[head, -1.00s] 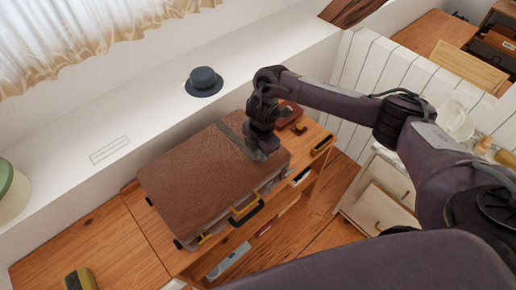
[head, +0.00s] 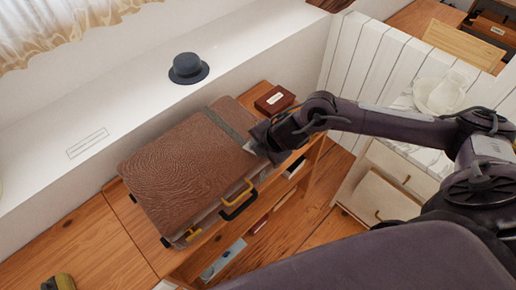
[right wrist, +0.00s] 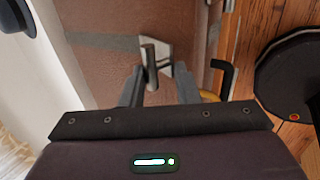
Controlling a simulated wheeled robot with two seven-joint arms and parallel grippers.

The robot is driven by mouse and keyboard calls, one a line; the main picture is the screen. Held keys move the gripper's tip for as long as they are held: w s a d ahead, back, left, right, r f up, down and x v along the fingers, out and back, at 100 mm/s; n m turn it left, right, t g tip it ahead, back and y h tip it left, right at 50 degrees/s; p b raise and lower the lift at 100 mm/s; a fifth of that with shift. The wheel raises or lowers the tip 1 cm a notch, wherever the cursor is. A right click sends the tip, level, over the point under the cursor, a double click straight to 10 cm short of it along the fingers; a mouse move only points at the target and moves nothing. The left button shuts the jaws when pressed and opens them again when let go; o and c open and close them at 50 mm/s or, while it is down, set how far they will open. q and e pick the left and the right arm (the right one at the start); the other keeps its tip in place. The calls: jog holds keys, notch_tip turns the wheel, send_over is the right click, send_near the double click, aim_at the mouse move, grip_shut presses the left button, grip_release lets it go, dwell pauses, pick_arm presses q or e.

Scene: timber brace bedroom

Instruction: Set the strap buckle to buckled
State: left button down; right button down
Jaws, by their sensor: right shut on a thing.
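A brown suitcase (head: 180,172) lies flat on the wooden bench, with a grey strap (head: 232,128) across its lid near the right end. The strap also shows in the right wrist view (right wrist: 95,40). My right gripper (head: 260,147) is at the strap near the lid's front edge. In the right wrist view its fingers (right wrist: 156,80) are around the metal strap buckle (right wrist: 150,68), a small upright bar beside a pale plate. The gripper is shut on the buckle. I cannot tell whether the buckle is fastened. My left gripper is not in view.
A black handle (head: 240,206) and yellow clasps are on the suitcase's front. A dark red box (head: 275,98) stands behind my right gripper. A dark hat (head: 188,68) sits on the white ledge. The bench left of the suitcase is mostly clear.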

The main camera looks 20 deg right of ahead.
jog(key=shift+r, duration=0.1)
jog(key=c, duration=1.1)
grip_release()
jog(key=v, duration=0.7)
jog(key=shift+s+r, duration=0.15)
jog(key=shift+r, duration=0.1)
